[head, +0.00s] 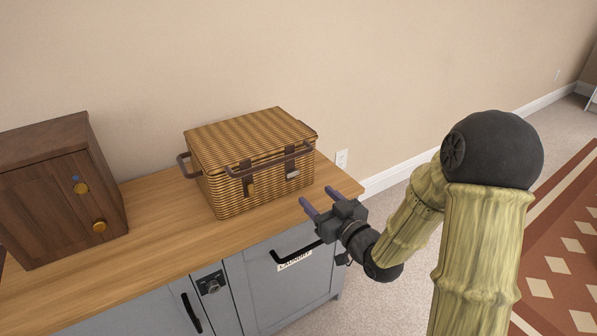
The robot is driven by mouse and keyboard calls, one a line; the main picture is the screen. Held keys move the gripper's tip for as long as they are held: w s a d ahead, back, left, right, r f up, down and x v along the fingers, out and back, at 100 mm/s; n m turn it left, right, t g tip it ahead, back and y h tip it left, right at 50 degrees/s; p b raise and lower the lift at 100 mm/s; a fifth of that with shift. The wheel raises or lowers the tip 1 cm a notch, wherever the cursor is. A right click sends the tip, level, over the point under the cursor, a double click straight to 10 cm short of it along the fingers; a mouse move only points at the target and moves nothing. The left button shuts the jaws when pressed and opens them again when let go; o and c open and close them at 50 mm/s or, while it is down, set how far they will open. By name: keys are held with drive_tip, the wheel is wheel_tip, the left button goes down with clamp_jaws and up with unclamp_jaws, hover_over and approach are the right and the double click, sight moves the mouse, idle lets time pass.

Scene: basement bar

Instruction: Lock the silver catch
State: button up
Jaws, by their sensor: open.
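A wicker basket (250,150) with a closed lid stands on the wooden counter (150,238). Two small catches show on its front. The right one (291,168) looks grey and silvery; the left one (249,187) looks darker and brownish. Both are too small to tell whether they are locked. A brown handle (268,170) runs across the front near them. My gripper (318,196) is open and empty, with its two purple-grey fingers pointing up and left. In the picture it is below and right of the silver catch, apart from the basket, near the counter's right end.
A dark wooden box (60,190) with two gold knobs and a small blue dot stands on the counter at left. Grey cabinet fronts with black handles (292,255) are below, one labelled. The wall is behind the basket. Open floor and a patterned rug (560,240) lie at right.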

sight(294, 174)
drive_tip(key=b+x, duration=0.1)
drive_tip(key=x, duration=0.9)
drive_tip(key=shift+a+b, duration=0.15)
drive_tip(key=shift+b, duration=0.2)
drive_tip(key=c, duration=1)
